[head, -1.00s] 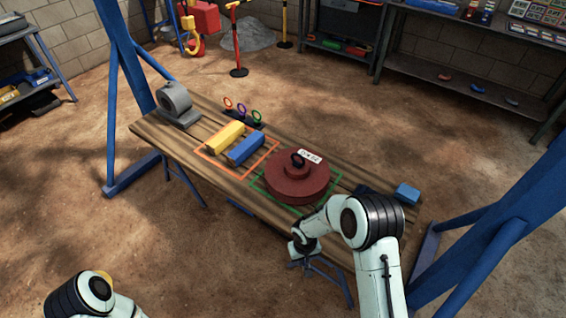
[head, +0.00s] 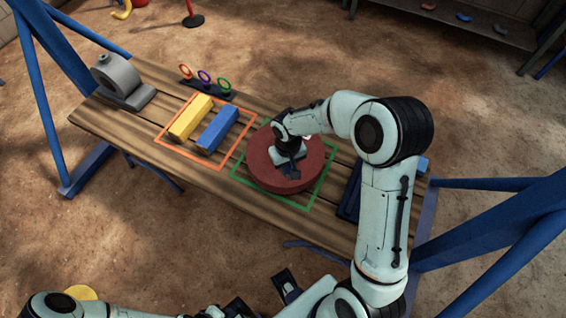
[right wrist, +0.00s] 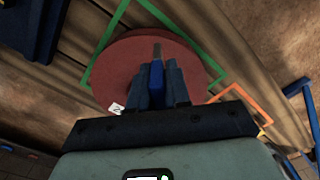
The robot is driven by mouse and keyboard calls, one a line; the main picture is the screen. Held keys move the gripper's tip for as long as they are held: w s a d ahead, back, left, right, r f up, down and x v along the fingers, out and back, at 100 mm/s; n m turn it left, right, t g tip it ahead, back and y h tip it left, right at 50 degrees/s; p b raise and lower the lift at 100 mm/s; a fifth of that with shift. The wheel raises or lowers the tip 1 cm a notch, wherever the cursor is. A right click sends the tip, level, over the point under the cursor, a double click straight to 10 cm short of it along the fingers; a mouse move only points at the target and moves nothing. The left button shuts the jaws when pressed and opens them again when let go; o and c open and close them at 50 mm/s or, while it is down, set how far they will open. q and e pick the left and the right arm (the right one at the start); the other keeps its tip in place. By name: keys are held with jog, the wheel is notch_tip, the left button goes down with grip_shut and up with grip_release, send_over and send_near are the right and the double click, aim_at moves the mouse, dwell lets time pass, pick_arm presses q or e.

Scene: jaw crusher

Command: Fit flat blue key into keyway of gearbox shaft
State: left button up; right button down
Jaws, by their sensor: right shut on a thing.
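My right gripper (head: 288,165) points down over the middle of the red round body (head: 262,168), which lies within a green outline on the bench. In the right wrist view its fingers (right wrist: 157,90) are shut on a narrow blue piece, seemingly the blue key (right wrist: 156,78). A grey-brown tip shows beyond it, against the red body (right wrist: 120,65). The raised centre of the red body is mostly hidden, and I cannot make out a keyway or whether the key touches anything. Dark parts at the bottom of the head view seem to be my left gripper (head: 286,286); its opening is unclear.
A yellow bar (head: 190,118) and a blue bar (head: 218,128) lie in an orange outline on the wooden bench (head: 130,130). A ring rack (head: 205,85) and grey bearing block (head: 120,82) stand farther left. Blue frame legs (head: 478,225) flank the bench.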

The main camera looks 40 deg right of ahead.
jog(key=s+d+r+b, duration=0.2)
jog(key=s+d+r, duration=0.1)
jog(key=s+r, duration=0.1)
pick_arm(q)
jog(key=shift+t, duration=0.4)
jog(key=shift+w+f+b, duration=0.2)
jog(key=shift+f+b, duration=0.45)
jog(key=shift+f, duration=0.3)
jog(key=shift+w+f+b, duration=0.2)
jog(key=shift+f+b, duration=0.4)
jog(key=shift+f, duration=0.35)
jog(key=shift+w+f+b, duration=0.2)
jog(key=shift+f+b, duration=0.45)
jog(key=shift+f, duration=0.3)
pick_arm(e)
jog(key=shift+m, duration=0.5)
jog(key=shift+d+f, duration=0.2)
jog(key=shift+f, duration=9.6)
pick_arm(q)
jog(key=shift+a+f, duration=0.1)
pick_arm(e)
jog(key=shift+f, duration=0.2)
jog(key=c, duration=1.1)
grip_release()
jog(key=shift+r, duration=0.1)
